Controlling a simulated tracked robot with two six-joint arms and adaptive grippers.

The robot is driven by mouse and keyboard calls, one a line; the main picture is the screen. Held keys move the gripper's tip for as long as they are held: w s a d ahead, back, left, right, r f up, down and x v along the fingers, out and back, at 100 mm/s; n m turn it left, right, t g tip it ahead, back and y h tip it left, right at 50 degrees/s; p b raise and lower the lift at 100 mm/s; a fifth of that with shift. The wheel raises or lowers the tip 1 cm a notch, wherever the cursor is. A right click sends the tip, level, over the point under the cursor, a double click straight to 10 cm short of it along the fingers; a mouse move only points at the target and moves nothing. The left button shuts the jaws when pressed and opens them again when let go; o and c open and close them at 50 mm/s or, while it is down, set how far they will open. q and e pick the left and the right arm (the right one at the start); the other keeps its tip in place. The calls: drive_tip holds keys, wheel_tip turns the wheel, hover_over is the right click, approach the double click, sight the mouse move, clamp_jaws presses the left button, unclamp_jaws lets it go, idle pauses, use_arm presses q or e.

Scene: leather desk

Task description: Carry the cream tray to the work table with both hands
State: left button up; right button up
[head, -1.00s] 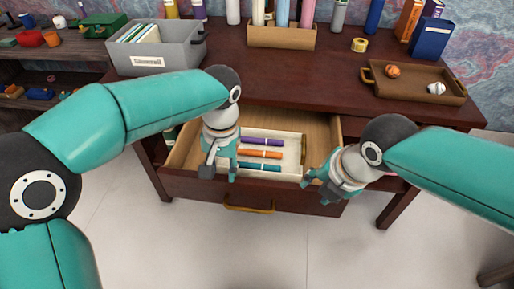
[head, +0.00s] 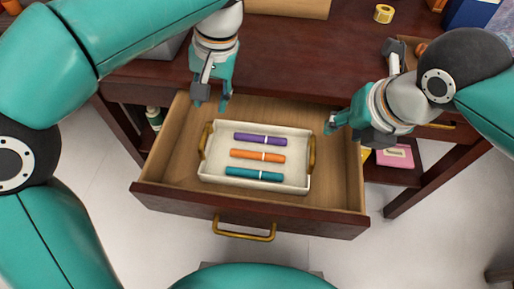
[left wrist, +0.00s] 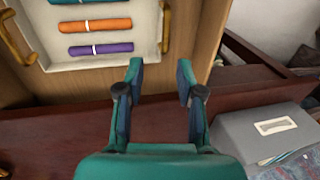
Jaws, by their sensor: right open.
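The cream tray (head: 214,174) lies inside the open desk drawer (head: 335,192). It has brass handles at its left (head: 205,141) and right (head: 311,155) ends. A purple, an orange and a teal marker (head: 254,174) lie in it. My left gripper (head: 210,104) is open and empty above the drawer's back left part, apart from the tray; its parted fingers also show in the left wrist view (left wrist: 160,75). My right gripper (head: 342,128) is open, above the drawer's back right edge, near the right handle but apart from it.
The dark desk top (head: 290,70) lies behind the drawer. A brown tray with a ball is partly hidden by my right arm. A tape roll (head: 384,13) stands at the back. A grey box (left wrist: 270,130) shows in the left wrist view.

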use_arm(q)
drive_tip(key=shift+a, duration=0.1)
use_arm(e)
drive_tip(key=shift+a, duration=0.1)
use_arm(q)
approach(207, 146)
drive_tip(key=f, duration=0.3)
drive_tip(key=a+f, duration=0.1)
drive_tip(key=f, duration=0.4)
drive_tip(key=shift+a+f, duration=0.35)
use_arm(e)
drive_tip(key=x, duration=1.7)
use_arm(q)
drive_tip(key=shift+c, duration=0.2)
drive_tip(key=c, duration=0.5)
use_arm(e)
drive_tip(key=c, duration=0.5)
use_arm(q)
clamp_jaws()
use_arm(e)
drive_tip(key=shift+r, duration=0.1)
clamp_jaws()
